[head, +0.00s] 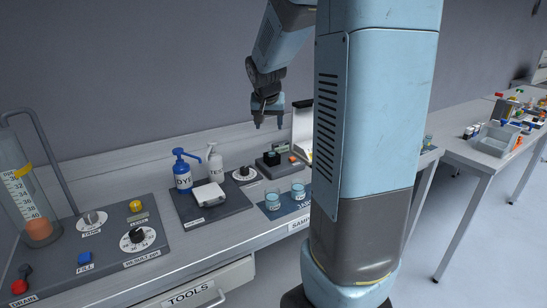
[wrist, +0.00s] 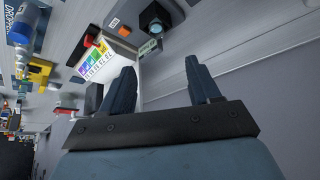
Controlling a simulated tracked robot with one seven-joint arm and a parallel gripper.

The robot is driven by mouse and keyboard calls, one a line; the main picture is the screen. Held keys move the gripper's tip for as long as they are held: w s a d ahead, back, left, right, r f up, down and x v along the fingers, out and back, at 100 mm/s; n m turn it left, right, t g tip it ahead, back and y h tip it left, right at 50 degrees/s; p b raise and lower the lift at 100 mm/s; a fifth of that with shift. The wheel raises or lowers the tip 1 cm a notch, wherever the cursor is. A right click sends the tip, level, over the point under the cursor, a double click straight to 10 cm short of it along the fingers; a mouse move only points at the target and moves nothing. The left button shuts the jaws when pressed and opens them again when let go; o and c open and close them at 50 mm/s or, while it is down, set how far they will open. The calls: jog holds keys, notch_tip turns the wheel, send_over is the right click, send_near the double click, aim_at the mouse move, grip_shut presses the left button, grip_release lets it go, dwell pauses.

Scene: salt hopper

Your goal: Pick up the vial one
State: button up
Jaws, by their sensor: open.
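My gripper (head: 268,125) hangs open and empty above the back of the near bench, fingers pointing down in the head view. Its two fingers also show apart in the wrist view (wrist: 160,68), with nothing between them. I cannot tell which thing is vial one. Several small containers with coloured caps (head: 473,131) stand on the far right table, too small to identify. Two clear jars with bluish contents, a left one (head: 273,201) and a right one (head: 298,191), stand on a blue mat (head: 273,212) below and in front of my gripper.
A blue pump bottle (head: 183,173) and a white pump bottle (head: 215,167) stand left of the jars. A tall graduated cylinder (head: 22,195) is at far left. A grey tray (head: 494,139) is on the right table. A colour chart (wrist: 97,60) shows beyond my fingers.

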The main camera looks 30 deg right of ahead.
send_near(272, 150)
notch_tip(272, 150, down, 2)
jog(key=w, duration=0.2)
jog(key=shift+s+d+x, duration=0.1)
jog(key=shift+s+x, duration=0.05)
jog(key=shift+x, duration=0.8)
jog(key=shift+s+d+x, duration=0.1)
jog(key=shift+d+x, duration=0.05)
jog(key=shift+x, duration=0.75)
jog(key=shift+s+d+x, duration=0.1)
jog(key=shift+s+x, duration=0.05)
jog(key=shift+x, duration=0.8)
jog(key=c, duration=1.1)
jog(key=shift+c, duration=0.2)
jog(key=shift+r, duration=0.1)
